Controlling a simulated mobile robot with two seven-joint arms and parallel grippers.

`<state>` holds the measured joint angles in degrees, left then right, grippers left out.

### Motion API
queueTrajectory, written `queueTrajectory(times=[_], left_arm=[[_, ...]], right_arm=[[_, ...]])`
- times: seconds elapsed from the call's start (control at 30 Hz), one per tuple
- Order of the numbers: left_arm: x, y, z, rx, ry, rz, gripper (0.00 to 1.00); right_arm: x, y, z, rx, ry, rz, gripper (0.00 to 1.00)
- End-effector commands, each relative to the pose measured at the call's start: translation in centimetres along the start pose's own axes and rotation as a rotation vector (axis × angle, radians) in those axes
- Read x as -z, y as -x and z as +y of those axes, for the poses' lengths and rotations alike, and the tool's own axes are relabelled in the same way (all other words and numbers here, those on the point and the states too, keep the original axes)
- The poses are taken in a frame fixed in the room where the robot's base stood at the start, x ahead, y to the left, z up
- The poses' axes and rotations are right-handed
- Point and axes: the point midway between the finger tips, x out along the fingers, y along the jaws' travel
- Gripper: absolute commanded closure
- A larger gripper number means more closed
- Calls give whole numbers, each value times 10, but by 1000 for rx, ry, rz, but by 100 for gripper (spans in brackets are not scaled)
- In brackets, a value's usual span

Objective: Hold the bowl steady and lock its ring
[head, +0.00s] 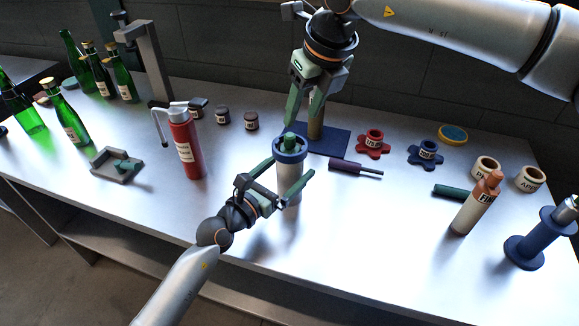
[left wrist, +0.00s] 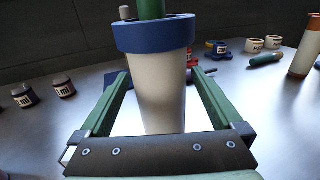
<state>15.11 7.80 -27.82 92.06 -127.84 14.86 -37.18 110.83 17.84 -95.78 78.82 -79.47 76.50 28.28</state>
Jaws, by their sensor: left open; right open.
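The white cylindrical bowl (head: 289,188) stands upright on the table, with a blue ring (head: 290,147) around its top and a green piece (head: 290,140) rising from the middle. My left gripper (head: 291,167) is open, its green fingers on either side of the bowl below the ring. In the left wrist view the white bowl body (left wrist: 155,90) stands between the fingers, with visible gaps, and the blue ring (left wrist: 153,36) is above them. My right gripper (head: 304,116) is open and empty, pointing down just above and behind the ring.
A red bottle (head: 187,148) stands to the left. A blue base plate (head: 335,140) with a post lies behind the bowl. A purple tool (head: 352,168), a red star-shaped piece (head: 373,146) and a blue star-shaped piece (head: 424,155) lie right. The table front right of the bowl is clear.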

Motion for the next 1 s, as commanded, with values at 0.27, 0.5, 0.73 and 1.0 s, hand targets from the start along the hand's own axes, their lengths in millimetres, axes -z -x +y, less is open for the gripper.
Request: queueTrajectory(times=[0.27, 0.5, 0.73, 1.0], left_arm=[[0, -7, 0, -1, 0, 0, 0], [0, -6, 0, -1, 0, 0, 12], [0, -6, 0, -1, 0, 0, 38], [0, -6, 0, -1, 0, 0, 69]], right_arm=[[0, 0, 0, 0, 0, 0, 50], [0, 0, 0, 0, 0, 0, 50], [0, 0, 0, 0, 0, 0, 50], [0, 0, 0, 0, 0, 0, 50]])
